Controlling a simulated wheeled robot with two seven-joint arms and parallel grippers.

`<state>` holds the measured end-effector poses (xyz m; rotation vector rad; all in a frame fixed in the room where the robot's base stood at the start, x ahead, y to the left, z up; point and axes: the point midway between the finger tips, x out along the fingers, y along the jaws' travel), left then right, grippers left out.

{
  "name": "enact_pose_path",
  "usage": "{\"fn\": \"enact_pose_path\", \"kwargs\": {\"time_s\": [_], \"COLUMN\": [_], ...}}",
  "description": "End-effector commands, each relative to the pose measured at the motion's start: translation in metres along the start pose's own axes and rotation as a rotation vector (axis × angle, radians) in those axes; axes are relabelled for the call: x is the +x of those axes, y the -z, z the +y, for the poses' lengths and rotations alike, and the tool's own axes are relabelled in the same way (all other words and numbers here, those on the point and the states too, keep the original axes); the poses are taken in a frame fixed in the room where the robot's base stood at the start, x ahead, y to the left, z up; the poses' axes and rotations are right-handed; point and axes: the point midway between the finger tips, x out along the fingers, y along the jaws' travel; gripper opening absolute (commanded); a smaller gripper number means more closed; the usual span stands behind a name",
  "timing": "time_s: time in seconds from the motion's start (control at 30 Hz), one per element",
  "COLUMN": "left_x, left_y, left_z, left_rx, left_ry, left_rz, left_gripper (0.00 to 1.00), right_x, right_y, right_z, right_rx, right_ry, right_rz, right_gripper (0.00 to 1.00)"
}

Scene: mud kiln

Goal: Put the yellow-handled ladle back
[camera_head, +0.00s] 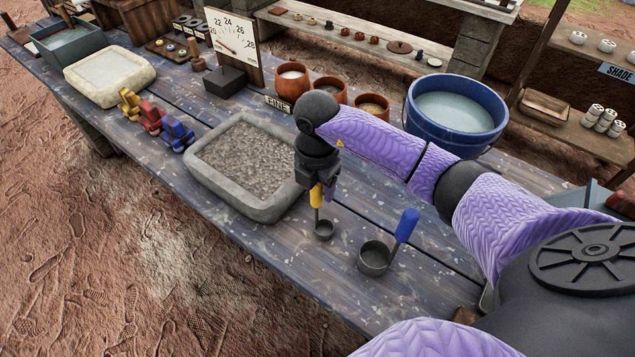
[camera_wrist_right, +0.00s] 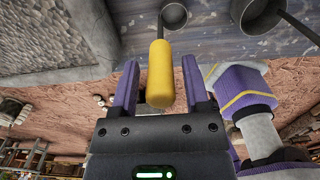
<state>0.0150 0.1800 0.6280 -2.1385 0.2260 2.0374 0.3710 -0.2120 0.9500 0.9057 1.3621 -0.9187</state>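The yellow-handled ladle (camera_head: 323,230) stands with its small dark cup on the table's front part and its handle upward. My right gripper (camera_head: 317,184) is above it, pointing down, with the yellow handle between its fingers. In the right wrist view, the yellow handle (camera_wrist_right: 160,75) lies between the two purple fingers (camera_wrist_right: 160,82). A gap shows on each side of it, so the gripper is open around the handle. The ladle's cup (camera_wrist_right: 173,15) is at the top of that view. My left gripper is not in view.
A blue-handled ladle (camera_head: 374,259) stands close to the right. A stone tray of grey grit (camera_head: 205,178) lies to the left. Behind are orange pots (camera_head: 291,82), a FINE sign (camera_head: 277,104) and a blue water bucket (camera_head: 411,118). The table's front edge is near.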

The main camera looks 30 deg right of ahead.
Motion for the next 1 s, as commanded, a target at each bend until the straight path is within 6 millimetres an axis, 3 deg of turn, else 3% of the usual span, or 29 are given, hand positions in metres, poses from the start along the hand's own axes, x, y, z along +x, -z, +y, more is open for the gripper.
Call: {"fn": "enact_pose_path", "kwargs": {"time_s": [0.27, 0.37, 0.7, 0.83, 1.0], "left_x": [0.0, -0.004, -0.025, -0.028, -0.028], "left_y": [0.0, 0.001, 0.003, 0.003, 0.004], "left_z": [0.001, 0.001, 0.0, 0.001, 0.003], "left_rx": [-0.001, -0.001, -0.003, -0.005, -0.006], "left_ry": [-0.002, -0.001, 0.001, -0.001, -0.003], "left_rz": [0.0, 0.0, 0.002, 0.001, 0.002], "left_gripper": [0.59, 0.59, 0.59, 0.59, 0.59], "right_x": [0.0, -0.009, -0.1, -0.118, -0.124], "right_y": [0.0, 0.0, 0.0, 0.0, 0.0], "right_z": [0.0, 0.001, 0.001, 0.0, 0.0], "right_rx": [0.0, 0.0, -0.001, 0.001, 0.0], "right_ry": [0.0, -0.002, -0.005, -0.001, -0.001], "right_rz": [0.0, -0.001, -0.002, -0.001, 0.0], "right_gripper": [0.68, 0.68, 0.68, 0.68, 0.68]}}
